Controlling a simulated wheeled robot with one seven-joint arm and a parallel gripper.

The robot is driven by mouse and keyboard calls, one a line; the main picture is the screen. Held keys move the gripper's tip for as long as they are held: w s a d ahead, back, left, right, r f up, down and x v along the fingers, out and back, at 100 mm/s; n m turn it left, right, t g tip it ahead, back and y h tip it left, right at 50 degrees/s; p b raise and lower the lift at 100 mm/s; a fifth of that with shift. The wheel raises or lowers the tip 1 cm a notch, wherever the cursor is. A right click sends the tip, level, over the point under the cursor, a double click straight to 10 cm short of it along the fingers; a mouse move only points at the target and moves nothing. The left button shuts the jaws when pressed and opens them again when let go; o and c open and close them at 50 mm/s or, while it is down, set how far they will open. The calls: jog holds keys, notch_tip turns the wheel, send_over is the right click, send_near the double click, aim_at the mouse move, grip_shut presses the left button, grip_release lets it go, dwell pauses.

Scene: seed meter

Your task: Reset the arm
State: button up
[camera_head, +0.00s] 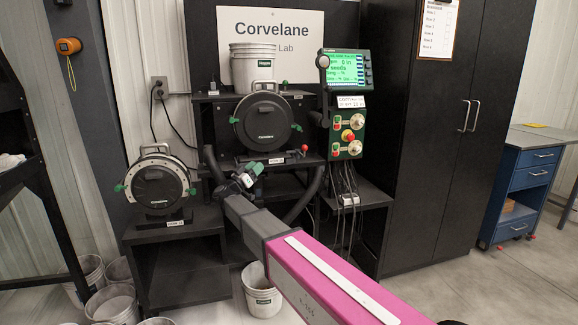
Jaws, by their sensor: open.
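My arm reaches from the lower right toward the middle of the view, with a magenta link and grey joints. My gripper (250,172) is at its far end, small, grey and green, in front of the shelf below the middle seed meter (262,122). It is open, and I see nothing held in it. The middle meter is a round black disc housing with green knobs. A second meter (157,184) with a pale rim and green knobs stands on the lower left stand. The gripper looks close to the middle shelf's front, but I cannot tell the gap.
A control panel (347,127) with screen (345,71) and cables is right of the middle meter. A white bucket (253,68) stands on the top shelf. Another bucket (262,289) and several at lower left are on the floor. A black cabinet (431,160) and blue drawer unit (527,174) are right.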

jog(key=w+d+f+n+t+y, duration=0.1)
jog(key=d+f+n+t+y, duration=0.15)
jog(key=f+n+y, duration=0.4)
jog(key=w+d+f+n+t+y, duration=0.1)
jog(key=d+n+y, duration=0.3)
jog(key=y, duration=0.6)
jog(key=s+d+f+n+g+y, duration=0.1)
jog(key=s+d+f+g+y, duration=0.1)
jog(key=s+d+f+g, duration=0.35)
jog(key=s+d+f+g+y, duration=0.2)
jog(key=d+f, duration=0.1)
jog(key=f, duration=0.5)
jog(key=s+d+f+m+g+h, duration=0.2)
jog(key=s+d+f+g, duration=0.4)
jog(key=s+d, duration=0.3)
jog(key=s+d+f+m+g+h, duration=0.2)
jog(key=s+d+f+g, duration=0.4)
jog(key=s, duration=0.9)
jog(key=d+m, duration=0.1)
jog(key=d, duration=0.2)
jog(key=shift+g, duration=0.3)
